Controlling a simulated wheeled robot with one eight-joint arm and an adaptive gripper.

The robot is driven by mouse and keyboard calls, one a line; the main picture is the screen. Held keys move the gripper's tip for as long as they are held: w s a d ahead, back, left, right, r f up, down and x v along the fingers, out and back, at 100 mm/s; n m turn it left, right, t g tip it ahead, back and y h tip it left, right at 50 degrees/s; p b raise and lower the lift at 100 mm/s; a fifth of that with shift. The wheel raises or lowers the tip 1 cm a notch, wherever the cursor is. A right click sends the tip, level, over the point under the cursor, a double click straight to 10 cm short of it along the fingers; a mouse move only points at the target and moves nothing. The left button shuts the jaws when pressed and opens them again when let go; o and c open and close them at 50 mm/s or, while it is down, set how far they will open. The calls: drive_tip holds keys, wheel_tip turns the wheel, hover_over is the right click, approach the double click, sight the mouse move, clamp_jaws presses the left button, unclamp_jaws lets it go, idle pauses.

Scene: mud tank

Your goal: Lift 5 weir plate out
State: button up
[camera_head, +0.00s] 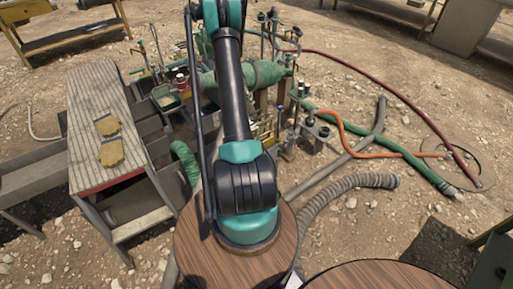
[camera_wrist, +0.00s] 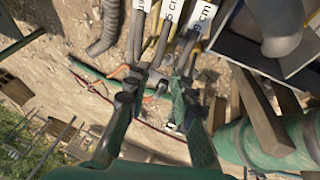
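My gripper (camera_wrist: 163,76) shows in the wrist view as two dark green fingers, spread apart with nothing held between them. Beyond the fingertips stand several slim grey-brown uprights with white labels at the top edge. The middle label (camera_wrist: 172,11) reads "5 cm", with its start partly cut off. A label on the right (camera_wrist: 203,17) reads "9 cm" and one on the left (camera_wrist: 142,4) is cut by the frame edge. The plates below these uprights cannot be made out. In the head view my arm hides the gripper and most of the labelled parts.
A green pipe (camera_head: 262,75) runs behind my arm. A slatted bench with yellow gloves (camera_head: 110,152) stands at left. A grey corrugated hose (camera_head: 345,187) and an orange hose (camera_head: 375,138) lie on the ground at right. In the wrist view, wooden posts (camera_wrist: 262,115) stand close right of my gripper.

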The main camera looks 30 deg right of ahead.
sight(260, 117)
drive_tip(key=x, duration=0.9)
drive_tip(key=shift+d+f, duration=0.1)
drive_tip(key=shift+f, duration=0.1)
drive_tip(key=x, duration=0.4)
drive_tip(key=shift+d+f, duration=0.1)
drive_tip(key=shift+f, duration=0.3)
drive_tip(key=shift+s+f, duration=0.1)
drive_tip(key=shift+f, duration=0.25)
drive_tip(key=shift+c, duration=0.6)
clamp_jaws()
